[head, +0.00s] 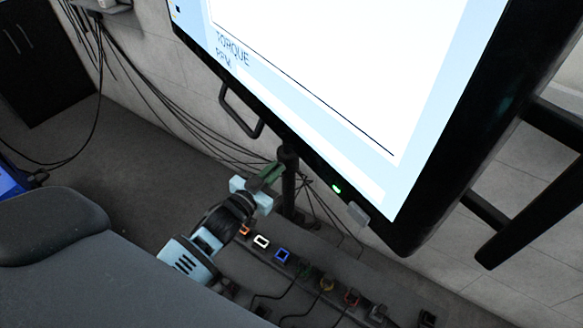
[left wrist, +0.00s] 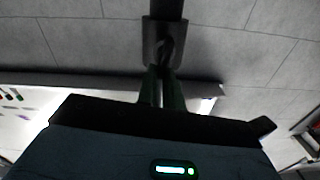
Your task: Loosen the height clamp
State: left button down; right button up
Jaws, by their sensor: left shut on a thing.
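A dark post (head: 289,192) stands below the big screen, and a black collar (head: 288,153) sits at its top; this looks like the height clamp. My left gripper (head: 275,170) reaches it from the left, its green fingers at the post just below the collar. In the left wrist view, the green fingers (left wrist: 162,72) are close together on a small dark curved part, likely the clamp's lever (left wrist: 165,48), in front of a dark block (left wrist: 152,40). The fingers hide part of the lever. My right gripper is not in view.
The large tilted screen (head: 310,70) hangs close above the gripper, with a side handle (head: 240,112). A low rail of coloured sockets (head: 282,254) runs along the floor below. Loose cables (head: 170,105) hang along the wall behind. Open floor (head: 120,150) lies to the left.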

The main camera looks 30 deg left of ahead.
pick_arm(q)
jog(key=shift+d+f, duration=0.1)
jog(key=shift+d, duration=0.05)
jog(key=c, duration=1.5)
grip_release()
jog(key=shift+c, duration=0.2)
jog(key=s, duration=0.8)
jog(key=shift+a, duration=0.35)
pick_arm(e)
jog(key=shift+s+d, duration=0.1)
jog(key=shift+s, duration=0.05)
